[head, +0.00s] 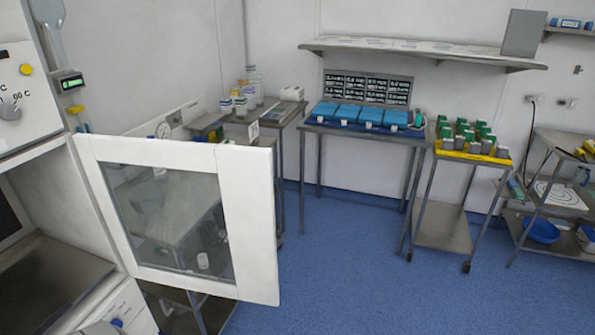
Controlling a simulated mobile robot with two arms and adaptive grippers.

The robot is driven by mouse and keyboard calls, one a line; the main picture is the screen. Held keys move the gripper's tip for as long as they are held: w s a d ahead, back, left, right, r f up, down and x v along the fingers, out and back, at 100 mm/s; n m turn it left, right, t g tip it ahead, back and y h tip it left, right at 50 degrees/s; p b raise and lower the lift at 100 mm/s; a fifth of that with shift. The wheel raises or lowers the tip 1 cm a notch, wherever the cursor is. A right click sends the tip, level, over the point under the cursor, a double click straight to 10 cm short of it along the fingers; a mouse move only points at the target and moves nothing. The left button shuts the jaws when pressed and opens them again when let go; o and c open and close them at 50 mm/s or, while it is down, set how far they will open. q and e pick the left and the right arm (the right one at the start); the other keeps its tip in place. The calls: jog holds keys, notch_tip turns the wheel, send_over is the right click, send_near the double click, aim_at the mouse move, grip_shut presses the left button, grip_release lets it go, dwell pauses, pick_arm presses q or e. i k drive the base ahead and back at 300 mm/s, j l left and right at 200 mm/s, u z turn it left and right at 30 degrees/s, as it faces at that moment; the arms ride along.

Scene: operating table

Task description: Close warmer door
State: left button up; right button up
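The warmer door (256,215) is a white framed panel with a glass window. The cabinet's open compartment (45,280) shows at the lower left, with a grey floor and dark interior. Neither of my grippers can be made out in the head view. A small grey rounded shape at the bottom left edge is cut off, and I cannot tell what it is.
A control panel with a knob (10,111) sits above the compartment. A side table with bottles (241,97) stands behind the door. A table with blue trays (361,113) and a yellow-tray cart (472,154) stand farther back. Blue floor (390,290) is clear right of the door.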

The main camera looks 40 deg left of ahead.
aim_at(245, 174)
jog(key=i+u, duration=0.2)
jog(key=i, duration=0.3)
jog(key=i+l+u, duration=0.25)
jog(key=i, duration=0.25)
jog(key=i+l+u, duration=0.2)
jog(key=i, duration=0.3)
jog(key=i+u, duration=0.15)
jog(key=u, duration=0.25)
jog(key=i+j+u, duration=0.1)
jog(key=u, duration=0.35)
jog(key=i+u, duration=0.15)
jog(key=u, duration=0.25)
jog(key=i+l+u, duration=0.15)
jog(key=u, duration=0.25)
jog(key=i+l+u, duration=0.1)
jog(key=u, duration=0.35)
jog(key=i+u, duration=0.2)
jog(key=u, duration=0.25)
jog(key=i+l+u, duration=0.1)
jog(key=u, duration=0.4)
jog(key=i+l+u, duration=0.2)
jog(key=u, duration=0.25)
jog(key=i+l+u, duration=0.1)
jog(key=u, duration=0.4)
jog(key=l, duration=0.1)
